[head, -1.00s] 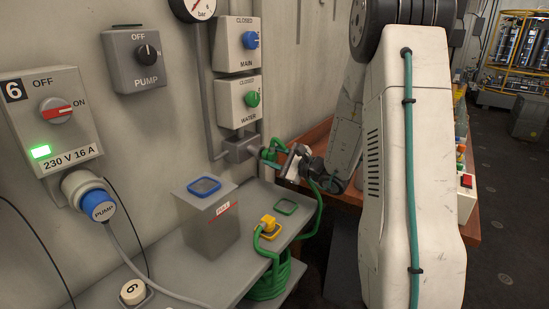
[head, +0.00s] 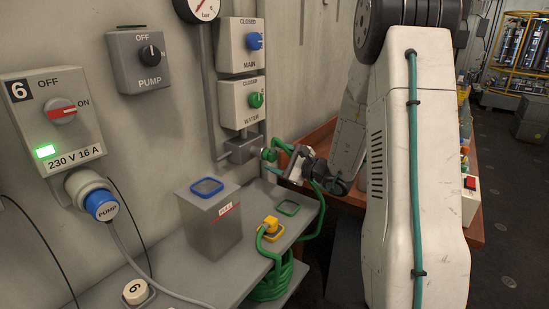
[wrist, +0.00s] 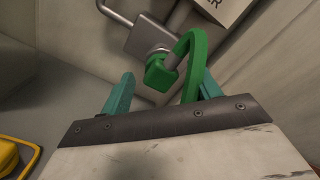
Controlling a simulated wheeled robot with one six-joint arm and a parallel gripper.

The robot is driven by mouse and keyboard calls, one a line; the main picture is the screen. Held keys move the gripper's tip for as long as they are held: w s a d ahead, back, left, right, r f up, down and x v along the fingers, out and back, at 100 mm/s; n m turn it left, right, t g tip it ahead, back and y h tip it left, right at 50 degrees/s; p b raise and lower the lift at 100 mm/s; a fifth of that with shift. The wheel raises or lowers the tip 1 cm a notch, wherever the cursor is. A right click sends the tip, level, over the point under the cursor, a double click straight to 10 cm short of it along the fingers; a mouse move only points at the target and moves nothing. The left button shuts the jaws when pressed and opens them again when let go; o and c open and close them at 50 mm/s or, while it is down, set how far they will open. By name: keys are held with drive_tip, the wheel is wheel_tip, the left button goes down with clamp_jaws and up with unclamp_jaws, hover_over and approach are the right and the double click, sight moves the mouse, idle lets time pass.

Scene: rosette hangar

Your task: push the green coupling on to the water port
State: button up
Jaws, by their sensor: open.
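The green coupling (wrist: 160,75) sits at the end of the metal nozzle of the grey water port (wrist: 148,36) in the wrist view. Its ring meets the nozzle; I cannot tell how far on it is. A green hose bends back from the coupling. My gripper (wrist: 168,80) is open, its teal fingers apart on either side of the coupling and hose. In the head view the coupling (head: 269,154) shows small beside the port (head: 242,150), with my gripper (head: 281,159) just to its right, partly hidden by the hose.
A grey bin with a blue-rimmed top (head: 208,222) stands on the grey shelf (head: 262,262). A yellow fitting (head: 269,227) with green hose is in front. The WATER valve box (head: 242,104) is above the port. A wooden bench (head: 318,150) lies behind my arm.

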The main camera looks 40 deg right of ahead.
drive_tip(key=v, duration=0.6)
drive_tip(key=shift+s, duration=0.35)
drive_tip(key=shift+d, duration=0.1)
drive_tip(key=s+a+n+g+y, duration=0.4)
drive_tip(key=s+a+n+g, duration=0.95)
drive_tip(key=a, duration=0.55)
drive_tip(key=s+a+r+n+g+h, duration=0.1)
drive_tip(key=s+r+n+h, duration=0.3)
drive_tip(key=s, duration=0.3)
drive_tip(key=s+a+r+n+g+h, duration=0.1)
drive_tip(key=s+r+n+h, duration=0.2)
drive_tip(key=s+n+h, duration=0.2)
drive_tip(key=shift+s+r+h, duration=0.35)
drive_tip(key=shift+s+h, duration=0.25)
drive_tip(key=shift+s, duration=1)
